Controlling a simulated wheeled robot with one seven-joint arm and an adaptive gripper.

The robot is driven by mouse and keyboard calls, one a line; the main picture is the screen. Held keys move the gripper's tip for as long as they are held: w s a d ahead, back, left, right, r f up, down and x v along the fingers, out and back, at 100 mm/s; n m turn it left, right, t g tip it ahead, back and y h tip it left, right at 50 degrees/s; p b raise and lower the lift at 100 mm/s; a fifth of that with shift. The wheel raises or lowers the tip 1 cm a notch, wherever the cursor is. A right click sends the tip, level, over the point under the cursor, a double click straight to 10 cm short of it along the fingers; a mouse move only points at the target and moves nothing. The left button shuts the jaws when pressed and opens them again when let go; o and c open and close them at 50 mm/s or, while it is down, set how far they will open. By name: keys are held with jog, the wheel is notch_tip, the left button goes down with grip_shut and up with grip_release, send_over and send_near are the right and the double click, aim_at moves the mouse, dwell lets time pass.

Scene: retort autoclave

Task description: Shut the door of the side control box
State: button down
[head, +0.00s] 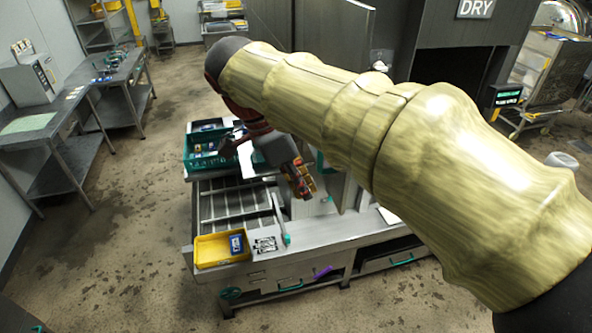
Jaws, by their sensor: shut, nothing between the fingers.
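A light grey upright panel (350,190) stands on the right part of the bench, close to my gripper. It looks like part of the side control box and its door, but my arm covers most of it. I cannot tell how far the door stands open. My gripper (303,187) points down and to the right, just left of this panel. It is shut and empty. I cannot tell whether its fingertips touch the panel.
The steel bench (330,233) bears a roller track (235,205), a yellow tray (212,250) and a green crate (203,160). A larger dark grey panel (335,25) stands behind my arm. The floor at left is open.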

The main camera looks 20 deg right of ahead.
jog(key=d, duration=0.1)
jog(key=d+f, duration=0.1)
jog(key=d, duration=0.1)
jog(key=d+f+p, duration=0.1)
jog(key=shift+s+d, duration=0.1)
jog(key=shift+d, duration=0.25)
jog(key=shift+d, duration=0.1)
